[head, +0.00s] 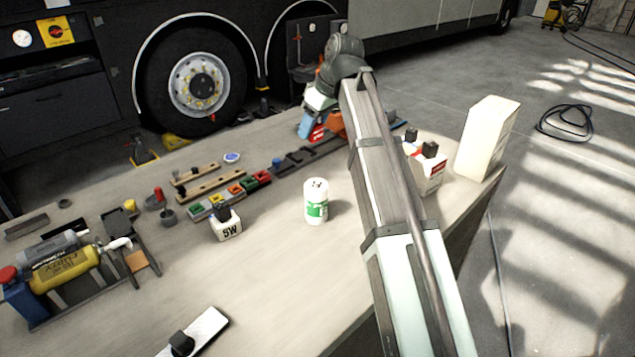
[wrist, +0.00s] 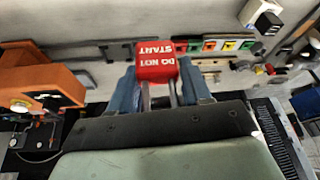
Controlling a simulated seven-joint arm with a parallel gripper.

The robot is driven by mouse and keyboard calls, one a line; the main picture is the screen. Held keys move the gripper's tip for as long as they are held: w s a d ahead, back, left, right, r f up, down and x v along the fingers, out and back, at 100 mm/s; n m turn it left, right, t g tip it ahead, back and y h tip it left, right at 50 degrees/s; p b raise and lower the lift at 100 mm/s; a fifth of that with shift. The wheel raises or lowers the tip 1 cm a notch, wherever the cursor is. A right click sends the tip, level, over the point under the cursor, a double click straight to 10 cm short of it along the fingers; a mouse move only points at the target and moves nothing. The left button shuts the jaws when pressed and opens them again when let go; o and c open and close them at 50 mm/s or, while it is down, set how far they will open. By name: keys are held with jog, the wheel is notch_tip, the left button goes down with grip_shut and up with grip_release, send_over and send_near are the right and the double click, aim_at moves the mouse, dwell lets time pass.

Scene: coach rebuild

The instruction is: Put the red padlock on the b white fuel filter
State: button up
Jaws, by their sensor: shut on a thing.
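The red padlock (wrist: 156,62), lettered DO NOT START, sits between the blue fingers of my gripper (wrist: 158,86). Its body shows beyond the fingers, with the shackle legs between them. In the head view, a bit of the padlock (head: 318,133) shows by my gripper (head: 311,128), over the table's far side. A white cylinder with a green label (head: 316,208) stands upright mid-table, nearer the head camera than my gripper. It could be the white fuel filter; the mark on its top is too small to read. My gripper is apart from it.
An orange object (head: 335,124) is beside my gripper, and also in the wrist view (wrist: 40,86). A coloured tray row (head: 230,195), a white 5W jug (head: 227,226) and a yellow cylinder rack (head: 66,270) are left. White boxes (head: 486,138) stand right. The front-middle table is mostly clear.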

notch_tip(320, 180, up, 4)
send_over(313, 183)
jog(key=w+a, duration=0.1)
jog(key=w, duration=0.2)
jog(key=s+d+f, duration=0.1)
jog(key=s, duration=0.2)
jog(key=shift+f, duration=4.95)
jog(key=shift+f, duration=0.1)
jog(key=o, duration=1.1)
jog(key=v, duration=1.2)
